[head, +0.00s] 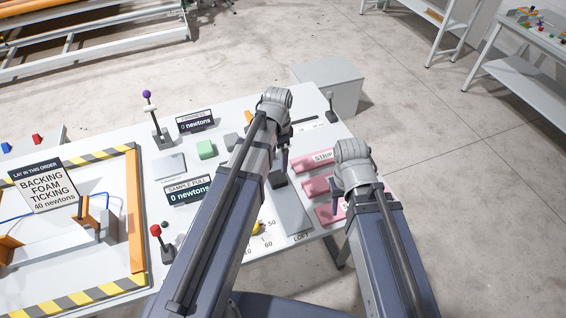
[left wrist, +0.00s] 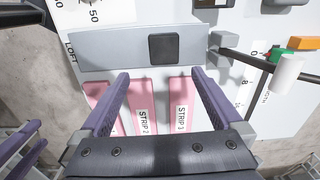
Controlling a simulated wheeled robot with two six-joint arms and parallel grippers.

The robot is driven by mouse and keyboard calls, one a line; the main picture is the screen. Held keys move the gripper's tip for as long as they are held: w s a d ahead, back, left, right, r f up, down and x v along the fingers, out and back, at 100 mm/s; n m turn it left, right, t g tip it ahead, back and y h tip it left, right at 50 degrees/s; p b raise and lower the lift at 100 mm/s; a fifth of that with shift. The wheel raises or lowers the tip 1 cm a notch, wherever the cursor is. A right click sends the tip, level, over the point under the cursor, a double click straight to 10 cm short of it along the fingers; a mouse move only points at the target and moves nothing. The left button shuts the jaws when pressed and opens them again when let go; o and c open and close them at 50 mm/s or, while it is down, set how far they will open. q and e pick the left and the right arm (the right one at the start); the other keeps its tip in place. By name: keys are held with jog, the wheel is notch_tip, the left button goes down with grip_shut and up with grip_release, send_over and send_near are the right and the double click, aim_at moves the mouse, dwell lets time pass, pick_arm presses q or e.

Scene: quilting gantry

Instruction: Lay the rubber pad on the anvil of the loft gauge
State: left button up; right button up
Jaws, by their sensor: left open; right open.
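A black square (left wrist: 164,48), which looks like the rubber pad, shows over the far end of a long grey plate (left wrist: 105,50). The plate lies by the LOFT lettering and looks like the loft gauge's anvil. In the head view the black square (head: 279,181) and plate (head: 292,214) show beside my left arm. I cannot tell whether the square rests on the plate. My left gripper (left wrist: 160,74) is open and empty, its fingertips just short of the plate's near edge, above pink strips.
Pink labelled strips (left wrist: 143,105) lie beside the plate. A grey block (left wrist: 222,42) and a dark rod with a white cylinder (left wrist: 288,72) stand near the black square. A green block (head: 206,149), a purple-knobbed lever (head: 147,95) and a red-knobbed lever (head: 156,231) are further left.

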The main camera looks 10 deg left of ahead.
pick_arm(q)
jog(key=s+d+n+y, duration=0.1)
jog(key=s+d+n, duration=0.6)
jog(key=s, duration=0.6)
jog(key=d, duration=0.2)
jog(key=shift+s+d, duration=0.4)
notch_tip(320, 180, down, 3)
jog(key=b, duration=0.3)
jog(key=shift+r, duration=0.1)
